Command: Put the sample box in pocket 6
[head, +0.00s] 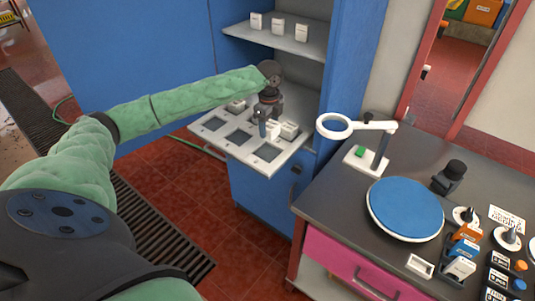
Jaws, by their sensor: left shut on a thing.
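My left gripper (267,124) hangs over the tray (217,143), pointing down, at the end of the green-sleeved arm. It is shut on a small white box (273,131), seemingly the sample box, partly hidden by the fingers. The tray is a pale pull-out shelf in the blue cabinet with square grey pockets. The front-row pockets (239,137) look empty. White boxes stand in the back row, one at the left (236,106) and one at the right (289,130), close beside the held box. Pocket numbers are not legible. Whether the held box touches the tray cannot be told. My right gripper is not in view.
Several white boxes (278,27) stand on the upper shelf (262,41). A magnifier stand (381,150) and a blue round turntable (405,208) occupy the dark bench (335,205) at the right. The red floor in front of the tray is clear.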

